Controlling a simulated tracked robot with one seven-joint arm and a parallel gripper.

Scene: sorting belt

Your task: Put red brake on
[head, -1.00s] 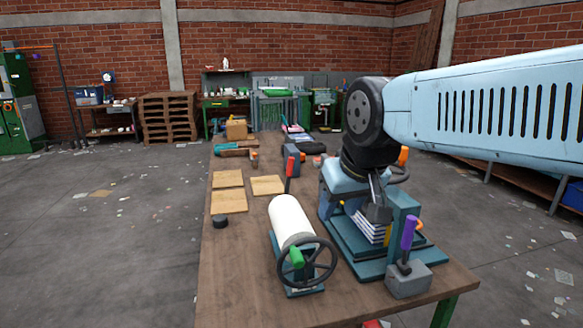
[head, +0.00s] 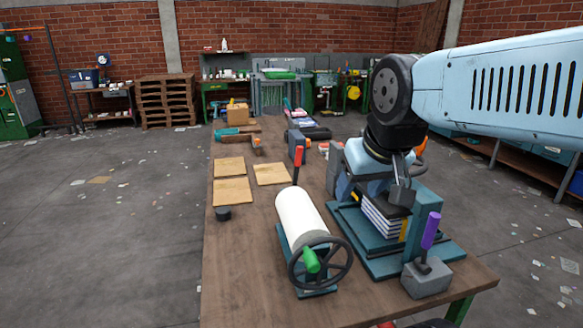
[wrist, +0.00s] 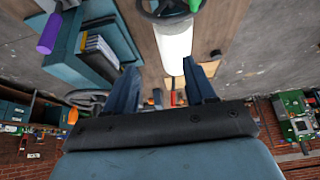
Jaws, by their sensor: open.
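The red brake lever (head: 298,163) stands upright on a dark stem behind the far end of the white roller (head: 299,217). In the wrist view a small bit of red (wrist: 173,98) shows between my fingers, beyond the roller's end; most of the lever is hidden there. My gripper (head: 336,172) is to the right of the lever in the head view, apart from it, its fingers partly hidden by its own light-blue body. In the wrist view my gripper (wrist: 163,76) has two blue fingers spread wide with nothing held between them.
A black handwheel with a green knob (head: 311,260) is at the roller's near end. A teal press with stacked sheets (head: 384,217) and a purple-handled lever (head: 431,231) stand to the right. Wooden squares (head: 233,191) and a black puck (head: 223,213) lie left. A grey-blue block (head: 296,143) stands behind the lever.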

